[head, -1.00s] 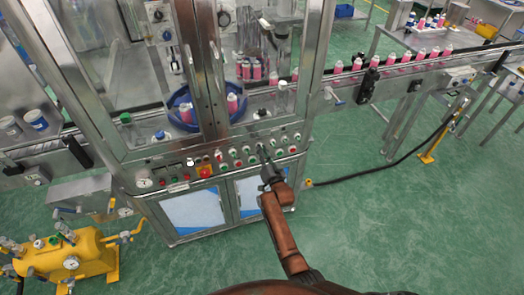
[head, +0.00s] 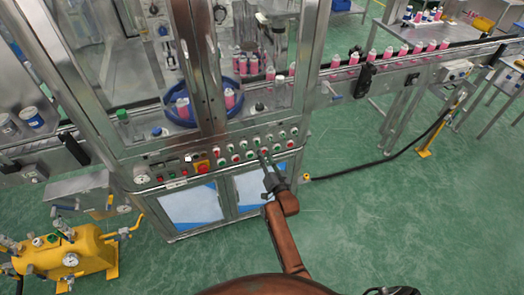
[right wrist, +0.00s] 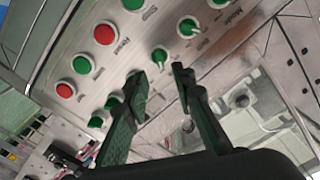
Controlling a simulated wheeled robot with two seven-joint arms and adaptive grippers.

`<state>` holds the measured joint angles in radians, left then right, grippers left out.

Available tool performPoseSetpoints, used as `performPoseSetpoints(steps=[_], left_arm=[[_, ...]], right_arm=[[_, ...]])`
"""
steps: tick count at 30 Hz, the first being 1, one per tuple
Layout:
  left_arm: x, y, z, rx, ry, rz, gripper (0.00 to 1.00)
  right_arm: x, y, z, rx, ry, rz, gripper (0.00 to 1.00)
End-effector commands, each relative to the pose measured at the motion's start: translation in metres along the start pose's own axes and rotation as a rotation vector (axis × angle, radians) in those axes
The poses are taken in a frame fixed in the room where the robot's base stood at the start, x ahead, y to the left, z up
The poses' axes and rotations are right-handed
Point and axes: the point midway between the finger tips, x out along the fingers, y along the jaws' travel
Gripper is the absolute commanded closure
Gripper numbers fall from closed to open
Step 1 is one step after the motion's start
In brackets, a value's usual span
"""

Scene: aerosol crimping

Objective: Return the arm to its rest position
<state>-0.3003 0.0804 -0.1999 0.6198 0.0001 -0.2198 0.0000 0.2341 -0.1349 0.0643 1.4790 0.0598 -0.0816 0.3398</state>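My right arm (head: 283,232) reaches up from the bottom of the head view toward the machine's control panel (head: 222,157). My right gripper (head: 265,157) is in front of the panel's right part, close to its lower edge. In the right wrist view the two fingers of the gripper (right wrist: 160,76) stand apart with nothing between them. Green knobs (right wrist: 187,27) and red buttons (right wrist: 105,34) lie beyond the fingertips. Contact with the panel cannot be made out. My left gripper is not in view.
The crimping machine has a steel frame and a blue round tray (head: 193,121) with pink bottles inside. A conveyor (head: 400,62) with pink bottles runs off to the right. A yellow tank (head: 68,257) stands at lower left. The green floor (head: 390,215) at right is mostly clear; a black cable crosses it.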

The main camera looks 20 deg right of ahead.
Motion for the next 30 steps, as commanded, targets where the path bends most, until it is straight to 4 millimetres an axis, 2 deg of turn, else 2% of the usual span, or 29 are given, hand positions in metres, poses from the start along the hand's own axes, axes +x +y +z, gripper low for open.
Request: performPoseSetpoints(steps=[4,17,20,23,26,30], left_arm=[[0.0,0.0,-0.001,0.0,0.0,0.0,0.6],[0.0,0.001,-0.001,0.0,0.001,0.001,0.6],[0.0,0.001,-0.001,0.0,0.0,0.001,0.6],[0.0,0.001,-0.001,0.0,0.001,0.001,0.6],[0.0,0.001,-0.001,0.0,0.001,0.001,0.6],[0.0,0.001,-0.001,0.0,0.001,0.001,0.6]], right_arm=[[-0.007,0.0,0.0,0.001,0.0,0.0,0.76],[-0.007,0.0,0.0,0.001,0.0,0.0,0.76],[-0.008,0.003,0.005,-0.003,-0.01,0.005,0.76],[-0.016,0.018,0.031,-0.023,-0.056,0.024,0.76],[-0.033,0.045,0.077,-0.06,-0.141,0.059,0.76],[-0.075,0.094,0.157,-0.13,-0.295,0.114,0.76]])
